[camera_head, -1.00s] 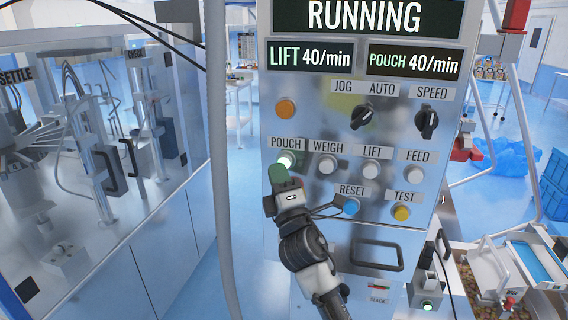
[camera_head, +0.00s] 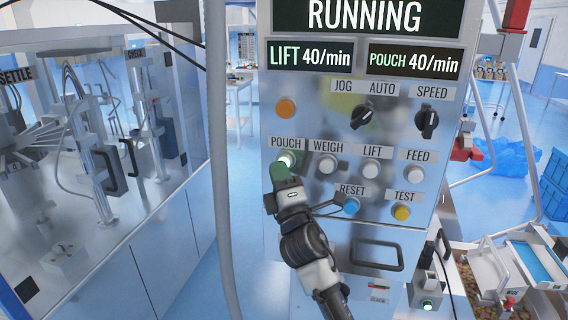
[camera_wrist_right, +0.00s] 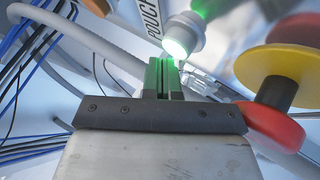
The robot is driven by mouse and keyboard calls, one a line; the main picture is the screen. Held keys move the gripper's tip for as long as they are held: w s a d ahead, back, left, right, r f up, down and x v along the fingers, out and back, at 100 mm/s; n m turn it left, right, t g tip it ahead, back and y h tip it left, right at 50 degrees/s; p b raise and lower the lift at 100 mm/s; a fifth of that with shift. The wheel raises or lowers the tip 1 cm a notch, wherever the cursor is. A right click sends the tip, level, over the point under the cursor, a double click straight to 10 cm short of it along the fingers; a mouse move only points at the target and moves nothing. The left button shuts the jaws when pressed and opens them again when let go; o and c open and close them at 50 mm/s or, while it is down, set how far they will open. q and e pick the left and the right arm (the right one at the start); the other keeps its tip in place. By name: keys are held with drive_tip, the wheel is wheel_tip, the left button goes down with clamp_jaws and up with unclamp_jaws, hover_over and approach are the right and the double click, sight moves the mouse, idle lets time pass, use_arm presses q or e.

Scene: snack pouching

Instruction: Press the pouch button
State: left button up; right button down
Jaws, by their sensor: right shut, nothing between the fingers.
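The pouch button (camera_head: 287,160) is on the metal control panel (camera_head: 318,228), under the label "POUCH". It glows white-green, and in the right wrist view the lit button (camera_wrist_right: 182,37) shines just beyond the fingertips. My right gripper (camera_head: 279,170) is shut and empty, with its green fingers right below the button in the head view. In the right wrist view the closed fingers (camera_wrist_right: 166,64) point at the button's lower edge. I cannot tell whether they touch it. My left gripper is not in view.
White weigh (camera_head: 328,166), lift (camera_head: 371,168) and feed (camera_head: 414,174) buttons sit to the right. A blue reset button (camera_head: 351,206) and yellow test button (camera_head: 401,213) are below. A grey vertical pipe (camera_head: 217,150) stands left of the panel. The display (camera_head: 366,17) reads "RUNNING".

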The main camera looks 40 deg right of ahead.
drive_tip(key=shift+w+d+r, duration=0.1)
drive_tip(key=shift+w+d, duration=0.25)
drive_tip(key=shift+d, duration=0.1)
idle(1.1)
drive_tip(key=shift+a, duration=0.1)
idle(0.4)
drive_tip(key=shift+s+a+f, duration=0.2)
drive_tip(key=shift+s+a, duration=0.3)
drive_tip(key=shift+s+a, duration=0.1)
drive_tip(key=shift+a, duration=0.05)
drive_tip(key=shift+s+a, duration=1.55)
drive_tip(key=shift+a, duration=0.25)
